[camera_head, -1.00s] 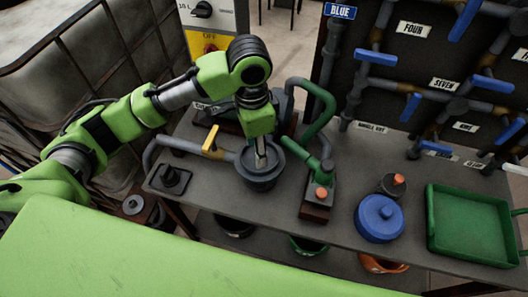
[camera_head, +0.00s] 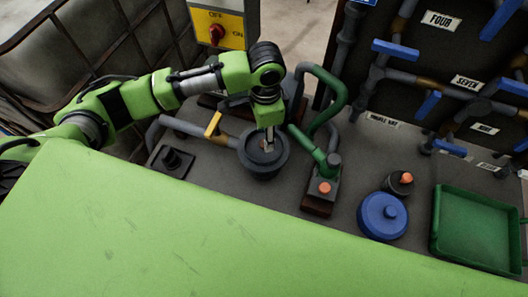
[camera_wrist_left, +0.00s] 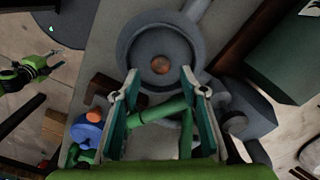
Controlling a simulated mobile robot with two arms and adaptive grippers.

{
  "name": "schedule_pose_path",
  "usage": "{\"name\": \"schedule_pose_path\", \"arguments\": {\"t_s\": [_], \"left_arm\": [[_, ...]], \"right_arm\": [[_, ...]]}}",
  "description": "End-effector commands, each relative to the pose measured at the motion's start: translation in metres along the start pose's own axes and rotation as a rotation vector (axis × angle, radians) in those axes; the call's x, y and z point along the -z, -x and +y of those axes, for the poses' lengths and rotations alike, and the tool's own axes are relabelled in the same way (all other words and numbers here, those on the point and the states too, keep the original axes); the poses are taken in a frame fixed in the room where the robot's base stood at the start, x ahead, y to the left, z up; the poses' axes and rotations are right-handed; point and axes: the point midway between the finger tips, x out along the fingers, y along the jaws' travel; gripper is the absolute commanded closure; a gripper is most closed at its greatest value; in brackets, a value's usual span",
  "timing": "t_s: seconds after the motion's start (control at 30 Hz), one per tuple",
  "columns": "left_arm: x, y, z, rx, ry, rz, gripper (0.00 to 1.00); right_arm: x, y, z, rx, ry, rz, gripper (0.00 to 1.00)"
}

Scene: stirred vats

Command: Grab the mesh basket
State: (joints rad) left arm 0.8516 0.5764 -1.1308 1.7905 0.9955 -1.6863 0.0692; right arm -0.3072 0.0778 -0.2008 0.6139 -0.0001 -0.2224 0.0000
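I cannot make out a mesh basket in either view. A round grey vat (camera_head: 262,165) stands open on the dark table, and it fills the upper middle of the left wrist view (camera_wrist_left: 126,45). A small copper-brown round thing (camera_wrist_left: 160,65) shows in its middle. My left gripper (camera_head: 268,142) points down over the vat. In the left wrist view its two fingers (camera_wrist_left: 168,90) are apart with nothing between them. My right gripper (camera_wrist_left: 50,65) shows at the left of that view, with its fingers apart and empty; it is outside the head view.
Green pipework (camera_head: 325,120) with an orange-topped block stands right of the vat. A yellow-handled valve (camera_head: 213,125) is on its left. A blue lidded pot (camera_head: 382,217) and a green tray (camera_head: 437,245) stand further right. A pipe panel (camera_head: 450,60) rises behind.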

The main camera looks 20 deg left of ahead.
Motion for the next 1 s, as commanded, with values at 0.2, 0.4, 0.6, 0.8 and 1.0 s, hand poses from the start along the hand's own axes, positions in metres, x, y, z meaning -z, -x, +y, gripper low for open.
{"name": "schedule_pose_path", "arguments": {"t_s": [0.2, 0.4, 0.6, 0.8, 1.0], "left_arm": [[0.000, -0.032, -0.002, -0.002, 0.000, -0.004, 0.61], [0.000, -0.048, -0.002, 0.000, -0.002, -0.002, 0.61], [0.001, -0.048, -0.002, 0.000, -0.002, -0.001, 0.61], [0.001, -0.048, -0.002, 0.000, -0.002, -0.001, 1.00], [0.001, -0.048, -0.002, 0.000, -0.001, -0.001, 1.00]], "right_arm": [[0.020, 0.011, 0.003, -0.003, 0.000, 0.030, 0.60], [0.018, 0.012, 0.003, -0.003, 0.000, 0.025, 0.60], [0.012, 0.012, 0.002, -0.002, 0.000, 0.017, 0.60], [0.009, 0.012, 0.002, -0.002, 0.000, 0.013, 0.60], [0.009, 0.012, 0.003, -0.004, 0.000, 0.012, 0.60]]}}
